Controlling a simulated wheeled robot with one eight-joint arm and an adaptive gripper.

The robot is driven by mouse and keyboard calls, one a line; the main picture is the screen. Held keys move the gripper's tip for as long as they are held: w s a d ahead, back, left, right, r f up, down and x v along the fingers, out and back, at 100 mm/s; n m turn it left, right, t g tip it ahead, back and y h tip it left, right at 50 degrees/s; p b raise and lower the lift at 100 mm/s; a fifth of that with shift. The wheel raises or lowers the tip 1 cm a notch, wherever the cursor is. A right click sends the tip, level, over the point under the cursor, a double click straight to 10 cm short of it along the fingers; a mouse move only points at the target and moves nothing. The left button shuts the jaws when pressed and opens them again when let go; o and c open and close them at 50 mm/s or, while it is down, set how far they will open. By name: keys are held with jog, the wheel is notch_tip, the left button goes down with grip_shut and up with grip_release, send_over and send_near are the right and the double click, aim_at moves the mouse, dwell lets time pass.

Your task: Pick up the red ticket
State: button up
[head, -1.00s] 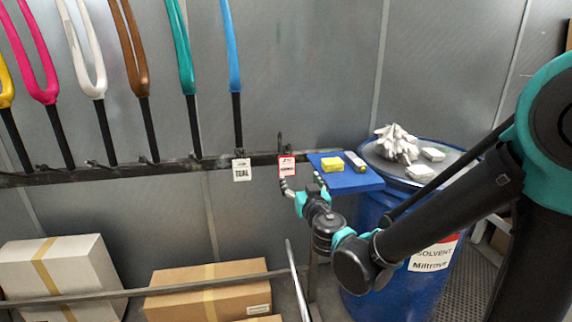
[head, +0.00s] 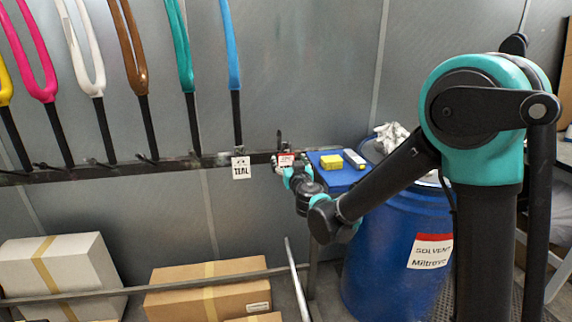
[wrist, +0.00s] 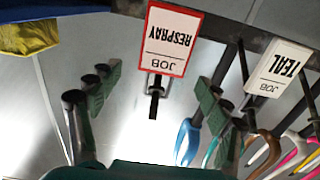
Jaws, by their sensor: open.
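The red ticket (wrist: 171,38) is a white card with a red border reading "JOB RESPRAY", upside down in the wrist view. It hangs at the rail by a dark hook. In the head view the red ticket (head: 286,159) is partly hidden behind my gripper. My gripper (wrist: 155,90) is open and empty, with one finger on each side of the ticket's line and the ticket beyond the fingertips in the picture. In the head view my gripper (head: 281,168) is right at the ticket; whether it touches cannot be told.
A white "TEAL" ticket (head: 241,168) hangs just left on the dark rail (head: 190,161), below several coloured forks. Boxes (head: 210,289) stand below.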

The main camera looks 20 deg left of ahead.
aim_at(286, 157)
jog(key=x, duration=0.4)
jog(key=shift+a+f, duration=0.1)
jog(key=shift+f, duration=0.1)
jog(key=c, duration=1.2)
